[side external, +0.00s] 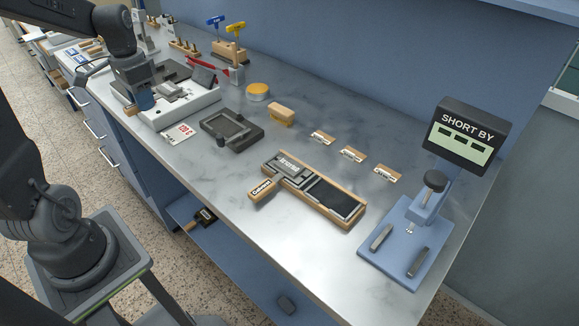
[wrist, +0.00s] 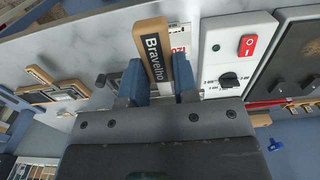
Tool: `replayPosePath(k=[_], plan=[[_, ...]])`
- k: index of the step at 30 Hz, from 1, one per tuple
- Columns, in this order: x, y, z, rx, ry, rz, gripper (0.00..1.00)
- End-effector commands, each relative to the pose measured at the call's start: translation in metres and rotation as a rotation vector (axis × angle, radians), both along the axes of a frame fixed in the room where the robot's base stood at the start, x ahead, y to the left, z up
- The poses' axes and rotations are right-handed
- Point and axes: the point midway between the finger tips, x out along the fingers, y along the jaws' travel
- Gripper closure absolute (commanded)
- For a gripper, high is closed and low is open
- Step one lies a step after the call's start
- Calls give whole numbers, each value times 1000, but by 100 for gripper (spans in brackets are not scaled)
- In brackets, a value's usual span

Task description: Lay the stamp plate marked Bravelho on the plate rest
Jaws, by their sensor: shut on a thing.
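The stamp plate marked Bravelho shows in the wrist view by its wooden handle (wrist: 152,45), between the two blue fingers of my gripper (wrist: 160,82). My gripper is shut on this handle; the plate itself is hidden. In the side view my gripper (side external: 143,102) is at the left end of the white machine (side external: 193,110), with a bit of wood below the fingers. A long wood-framed tray (side external: 335,213), which looks like the plate rest, lies at mid bench. A plate with a wooden handle (side external: 262,189) occupies its left half; its right half is a bare dark surface.
A dark grey tray (side external: 232,145) and a white card (side external: 178,134) lie between the machine and the wooden tray. A yellow-lidded tin (side external: 257,92), a wooden block (side external: 281,114) and small labelled holders stand behind. A blue stand with a "SHORT BY" display (side external: 465,135) is at right.

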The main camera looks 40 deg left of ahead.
Motion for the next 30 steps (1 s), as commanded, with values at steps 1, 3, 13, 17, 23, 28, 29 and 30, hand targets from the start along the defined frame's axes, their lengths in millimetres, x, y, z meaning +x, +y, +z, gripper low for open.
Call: replayPosePath(k=[1,3,13,17,23,28,29,30], plan=[[1,0,1,2,-3,0,100],[1,0,1,2,-3,0,100],[1,0,0,2,-3,1,100],[1,0,0,2,-3,1,100],[3,-2,0,2,-3,0,100],[24,-21,-1,1,-2,-9,100],[30,-28,-2,1,-2,-10,100],[40,-38,-2,1,-2,-12,100]])
